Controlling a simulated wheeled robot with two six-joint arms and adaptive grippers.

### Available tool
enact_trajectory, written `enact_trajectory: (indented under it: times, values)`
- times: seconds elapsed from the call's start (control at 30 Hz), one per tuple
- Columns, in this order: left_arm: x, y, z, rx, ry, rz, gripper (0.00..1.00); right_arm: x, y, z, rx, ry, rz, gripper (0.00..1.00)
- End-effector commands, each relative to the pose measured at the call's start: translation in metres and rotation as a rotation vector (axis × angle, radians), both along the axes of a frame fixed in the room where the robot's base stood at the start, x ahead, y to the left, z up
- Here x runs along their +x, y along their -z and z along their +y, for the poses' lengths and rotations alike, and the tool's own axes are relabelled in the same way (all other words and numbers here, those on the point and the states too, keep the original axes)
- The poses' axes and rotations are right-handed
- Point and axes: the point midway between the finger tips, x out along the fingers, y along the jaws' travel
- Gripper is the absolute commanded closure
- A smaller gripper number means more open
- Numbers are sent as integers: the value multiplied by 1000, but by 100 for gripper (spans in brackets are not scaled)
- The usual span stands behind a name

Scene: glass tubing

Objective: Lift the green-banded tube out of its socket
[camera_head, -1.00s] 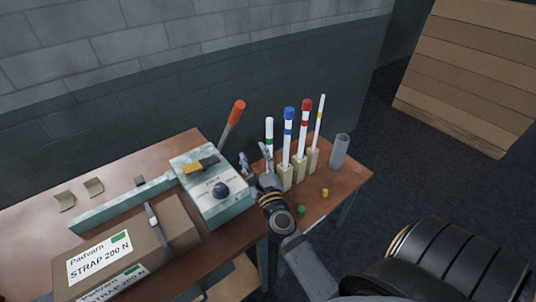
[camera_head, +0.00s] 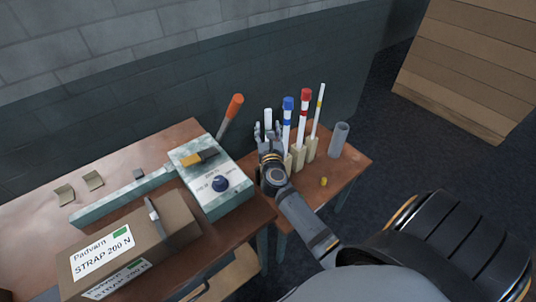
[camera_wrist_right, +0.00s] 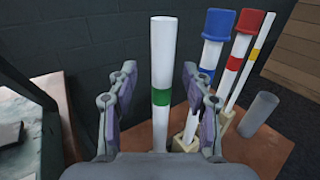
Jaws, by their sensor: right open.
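The green-banded tube (camera_wrist_right: 163,68) is white with one green ring and stands upright between the open fingers of my right gripper (camera_wrist_right: 162,95) in the right wrist view. There is a gap on both sides, so the fingers do not touch it. In the head view the tube's white top (camera_head: 268,115) shows above my right gripper (camera_head: 267,132). Its socket and lower end are hidden behind my gripper. My left gripper is not in view.
Close to the right stand a blue-capped tube (camera_head: 287,118), a red-capped tube (camera_head: 303,117) and a thin yellow-banded tube (camera_head: 318,105) in pale sockets. A grey cylinder (camera_head: 338,139) stands beyond them. A teal box (camera_head: 232,195) with a knob lies left.

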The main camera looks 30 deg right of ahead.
Motion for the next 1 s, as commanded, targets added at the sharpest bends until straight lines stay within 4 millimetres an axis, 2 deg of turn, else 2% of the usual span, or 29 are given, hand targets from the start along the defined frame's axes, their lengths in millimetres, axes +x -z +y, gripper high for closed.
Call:
enact_trajectory:
  times: [0.03,0.17,0.43,0.8,1.0]
  values:
    - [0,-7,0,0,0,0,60,7,-5,-7,-4,1,0,50]
    - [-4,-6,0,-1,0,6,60,22,-2,-14,-2,0,0,50]
    - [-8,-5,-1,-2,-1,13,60,24,-1,-15,-1,0,0,52]
    - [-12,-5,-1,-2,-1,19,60,24,0,-15,-1,0,0,100]
    - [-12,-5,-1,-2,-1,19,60,24,-1,-15,-1,0,0,100]
